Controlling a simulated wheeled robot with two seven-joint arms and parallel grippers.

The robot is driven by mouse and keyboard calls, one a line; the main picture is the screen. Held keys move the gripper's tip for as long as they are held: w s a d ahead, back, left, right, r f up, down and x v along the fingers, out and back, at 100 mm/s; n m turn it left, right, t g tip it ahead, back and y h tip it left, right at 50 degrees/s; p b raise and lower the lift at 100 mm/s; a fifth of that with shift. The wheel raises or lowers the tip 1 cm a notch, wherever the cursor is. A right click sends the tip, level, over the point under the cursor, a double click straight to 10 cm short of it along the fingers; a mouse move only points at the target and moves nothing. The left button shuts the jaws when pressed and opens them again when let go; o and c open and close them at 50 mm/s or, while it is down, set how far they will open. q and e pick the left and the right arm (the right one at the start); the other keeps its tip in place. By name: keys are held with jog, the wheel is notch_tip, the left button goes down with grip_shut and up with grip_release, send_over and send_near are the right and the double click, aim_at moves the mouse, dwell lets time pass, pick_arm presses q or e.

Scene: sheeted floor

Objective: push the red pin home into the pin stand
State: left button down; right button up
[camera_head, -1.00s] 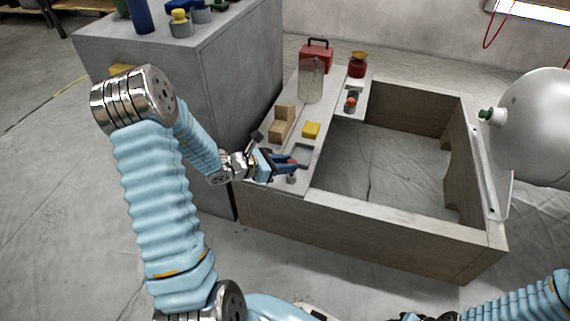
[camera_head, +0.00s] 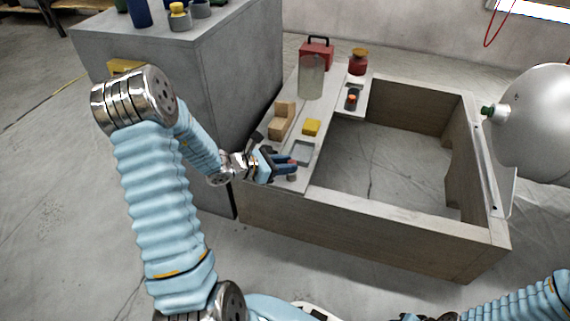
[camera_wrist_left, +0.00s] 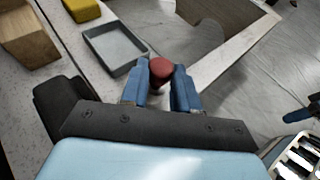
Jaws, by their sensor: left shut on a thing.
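My left gripper (camera_head: 285,164) is over the near end of the pale board on the wooden frame. Its two blue fingers are shut on the red pin (camera_wrist_left: 161,70), whose round red top shows between the fingertips in the left wrist view. In the head view a small grey cylinder (camera_head: 292,177), which looks like the pin stand, is just below the fingertips. The fingers hide the pin's lower part, so I cannot tell how deep it sits. Part of my right gripper (camera_wrist_left: 300,112) seems to show at the right edge of the left wrist view.
An empty grey tray (camera_head: 301,152), a yellow block (camera_head: 311,127) and wooden blocks (camera_head: 281,122) lie close by on the board. A clear jar (camera_head: 311,77), a red box (camera_head: 316,53), a red jar (camera_head: 358,63) and an orange-topped piece (camera_head: 352,99) stand farther back. The frame's middle is open.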

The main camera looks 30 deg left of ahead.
pick_arm(q)
jog(key=shift+f+b, duration=0.6)
jog(key=shift+f, duration=0.1)
jog(key=c, duration=0.8)
grip_release()
jog(key=shift+o, duration=0.2)
jog(key=p+v, duration=0.2)
jog(key=v, duration=1.1)
jog(key=shift+s+a+p, duration=0.2)
jog(key=shift+s+p, duration=0.1)
jog(key=shift+s, duration=0.05)
jog(key=shift+d+r, duration=0.1)
